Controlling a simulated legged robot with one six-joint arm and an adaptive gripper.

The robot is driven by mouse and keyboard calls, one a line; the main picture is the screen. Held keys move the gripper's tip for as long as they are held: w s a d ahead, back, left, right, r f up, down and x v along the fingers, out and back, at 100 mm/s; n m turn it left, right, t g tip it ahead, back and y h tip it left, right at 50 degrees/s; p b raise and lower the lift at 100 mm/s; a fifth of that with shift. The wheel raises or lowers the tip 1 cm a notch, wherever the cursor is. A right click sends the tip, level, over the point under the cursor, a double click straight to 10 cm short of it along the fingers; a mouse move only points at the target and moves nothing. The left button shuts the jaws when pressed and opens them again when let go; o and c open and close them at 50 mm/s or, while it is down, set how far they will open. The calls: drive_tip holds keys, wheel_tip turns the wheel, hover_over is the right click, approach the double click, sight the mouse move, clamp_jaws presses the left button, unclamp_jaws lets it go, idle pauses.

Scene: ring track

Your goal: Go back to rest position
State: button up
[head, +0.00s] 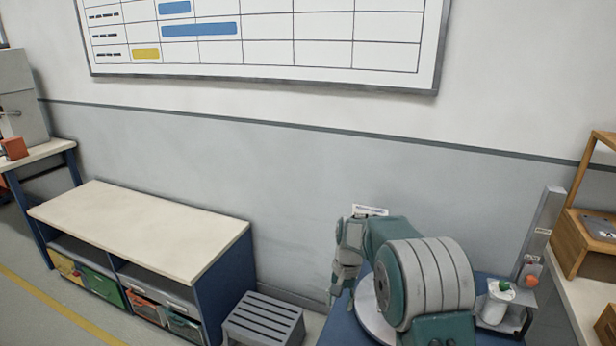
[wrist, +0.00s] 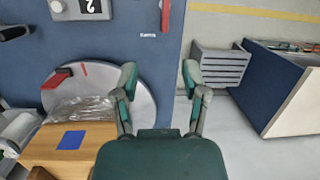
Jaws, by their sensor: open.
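My gripper (wrist: 159,80) shows in the wrist view with its two teal-and-grey fingers spread wide. It is open, and nothing is between the fingertips. The left finger overlaps a round grey disc (wrist: 145,97) in the picture; the right finger is over the pale floor. In the head view my teal-and-grey arm is folded at the lower right, above a blue surface (head: 342,328). The finger opening cannot be made out there. I cannot tell whether the fingers touch anything.
A grey slatted stool (head: 263,320) stands left of my arm, beside a low cabinet (head: 140,230) with bins. A white bottle (head: 497,298) stands close on the right. A wooden box (wrist: 70,138) with a blue square lies near the left finger. Floor shows at the lower left.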

drive_tip(key=s+d+r+n+t, duration=0.1)
drive_tip(key=s+d+r+t, duration=0.1)
drive_tip(key=s+r, duration=0.6)
drive_tip(key=s+d+r+n+t, duration=0.1)
drive_tip(key=s+d+r+t, duration=0.1)
drive_tip(key=s+r, duration=0.6)
drive_tip(key=s+d+r+t, duration=0.1)
drive_tip(key=s+r+t, duration=0.1)
drive_tip(key=s, duration=0.6)
drive_tip(key=s+d+r+n+t+h, duration=0.1)
drive_tip(key=s+d, duration=0.1)
drive_tip(key=s, duration=0.6)
drive_tip(key=shift+d+r+t, duration=0.15)
drive_tip(key=shift+r+t, duration=0.25)
drive_tip(key=shift+s, duration=0.1)
